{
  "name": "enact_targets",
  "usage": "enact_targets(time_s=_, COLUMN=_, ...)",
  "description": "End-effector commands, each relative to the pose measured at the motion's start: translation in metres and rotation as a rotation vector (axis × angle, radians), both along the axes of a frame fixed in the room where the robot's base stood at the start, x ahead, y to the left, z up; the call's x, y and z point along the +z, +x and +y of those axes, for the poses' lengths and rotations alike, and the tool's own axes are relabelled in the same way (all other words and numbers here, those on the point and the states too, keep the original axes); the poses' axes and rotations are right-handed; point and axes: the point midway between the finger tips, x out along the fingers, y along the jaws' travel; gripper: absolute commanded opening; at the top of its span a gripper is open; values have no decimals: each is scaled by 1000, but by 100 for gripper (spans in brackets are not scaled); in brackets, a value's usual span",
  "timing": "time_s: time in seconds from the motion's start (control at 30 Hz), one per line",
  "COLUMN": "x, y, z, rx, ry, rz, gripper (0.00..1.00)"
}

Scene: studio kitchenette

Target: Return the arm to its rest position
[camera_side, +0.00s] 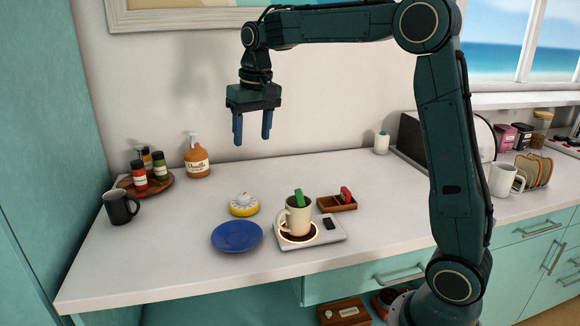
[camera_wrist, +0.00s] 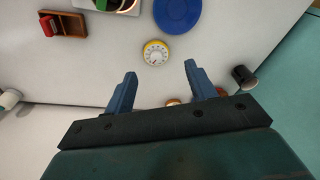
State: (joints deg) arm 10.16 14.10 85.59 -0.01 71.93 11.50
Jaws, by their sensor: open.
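My gripper (camera_side: 253,128) is open and empty, pointing down high above the counter. Its two blue fingers also show spread apart in the wrist view (camera_wrist: 158,90). My arm is raised, with its upper link running level across the top of the side view. Below the gripper, well clear of it, lies the white counter (camera_side: 185,235). A cream mug (camera_side: 298,218) with something green sticking out of it stands on the dark round plate of a white scale-like device (camera_side: 325,234).
A blue plate (camera_side: 237,236), a yellow dial timer (camera_side: 243,205) and a wooden box (camera_side: 337,203) with a red item are near the mug. A black mug (camera_side: 121,209), spice tray (camera_side: 146,186) and amber bottle (camera_side: 197,158) stand at left. The air around my gripper is free.

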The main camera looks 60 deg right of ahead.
Motion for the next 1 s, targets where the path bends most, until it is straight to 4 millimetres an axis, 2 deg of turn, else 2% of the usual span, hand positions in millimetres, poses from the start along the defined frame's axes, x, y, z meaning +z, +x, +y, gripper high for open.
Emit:
enact_targets(time_s=0.2, x=17, y=-47, z=21, rx=63, ry=-15, rz=-57, gripper=56)
enact_targets(time_s=0.43, x=24, y=-96, z=40, rx=127, ry=-31, rz=-115, gripper=56)
enact_targets(time_s=0.73, x=17, y=-162, z=59, rx=212, ry=-53, rz=-193, gripper=56)
enact_targets(time_s=1.0, x=-4, y=-218, z=72, rx=285, ry=-71, rz=-260, gripper=56)
